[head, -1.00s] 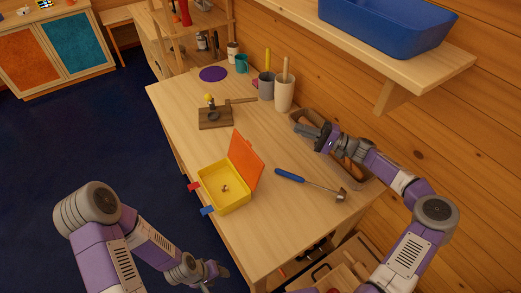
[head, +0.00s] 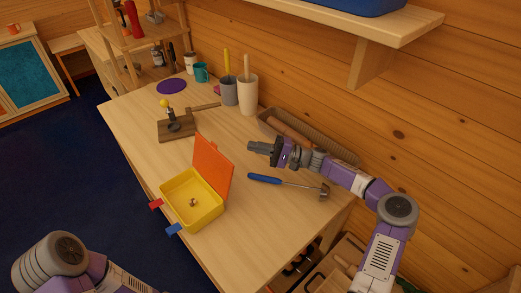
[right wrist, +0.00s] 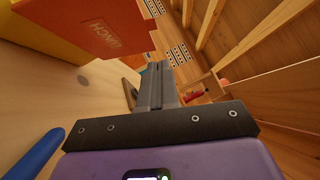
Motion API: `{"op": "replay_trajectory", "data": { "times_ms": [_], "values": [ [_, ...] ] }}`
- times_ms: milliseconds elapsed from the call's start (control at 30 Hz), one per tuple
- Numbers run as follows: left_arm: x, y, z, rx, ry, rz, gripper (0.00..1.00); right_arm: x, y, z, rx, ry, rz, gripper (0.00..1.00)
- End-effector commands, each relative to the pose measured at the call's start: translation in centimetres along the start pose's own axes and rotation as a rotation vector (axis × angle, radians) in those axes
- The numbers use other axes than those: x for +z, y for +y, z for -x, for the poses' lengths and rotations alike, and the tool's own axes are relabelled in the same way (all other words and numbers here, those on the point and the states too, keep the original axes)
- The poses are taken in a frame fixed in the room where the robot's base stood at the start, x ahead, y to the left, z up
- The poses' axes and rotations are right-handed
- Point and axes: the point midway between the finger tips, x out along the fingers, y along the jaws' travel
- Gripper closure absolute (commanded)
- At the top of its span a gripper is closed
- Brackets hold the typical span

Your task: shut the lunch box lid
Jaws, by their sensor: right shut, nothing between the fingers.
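The lunch box is a yellow tray (head: 188,217) on the wooden table, with its orange lid (head: 213,166) standing open on the right side. A small object (head: 193,202) lies inside. A red latch (head: 155,204) and a blue latch (head: 174,229) stick out at its left and front. In the right wrist view the orange lid (right wrist: 105,28) fills the upper left. My right gripper (head: 252,148) is shut and empty, above the table to the right of the lid and apart from it. Its shut fingers (right wrist: 157,85) also show in the right wrist view. My left gripper is out of view.
A blue-handled ladle (head: 290,184) lies right of the box. A long basket (head: 325,142) stands by the wall. A wooden board with a lever (head: 178,127), a grey cup (head: 230,95) and a tall pale cup (head: 248,97) stand farther back. The table's front is clear.

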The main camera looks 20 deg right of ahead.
Motion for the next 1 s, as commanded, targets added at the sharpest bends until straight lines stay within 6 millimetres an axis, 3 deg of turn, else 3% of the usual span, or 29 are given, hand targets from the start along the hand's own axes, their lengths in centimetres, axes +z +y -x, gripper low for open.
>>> {"op": "replay_trajectory", "data": {
  "times_ms": [200,400,600,1000],
  "values": [
    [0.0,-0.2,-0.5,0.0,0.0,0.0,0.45,0.1,0.1,-5.0,0.0,-0.004,-0.001,1.0],
    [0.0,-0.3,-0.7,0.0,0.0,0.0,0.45,1.7,0.1,-7.3,0.001,-0.002,0.0,1.0],
    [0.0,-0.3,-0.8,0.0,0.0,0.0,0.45,2.7,0.0,-8.3,0.0,0.002,0.0,1.0],
    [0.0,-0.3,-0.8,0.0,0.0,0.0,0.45,2.8,0.0,-8.5,0.001,0.001,0.001,1.0]
  ]
}}
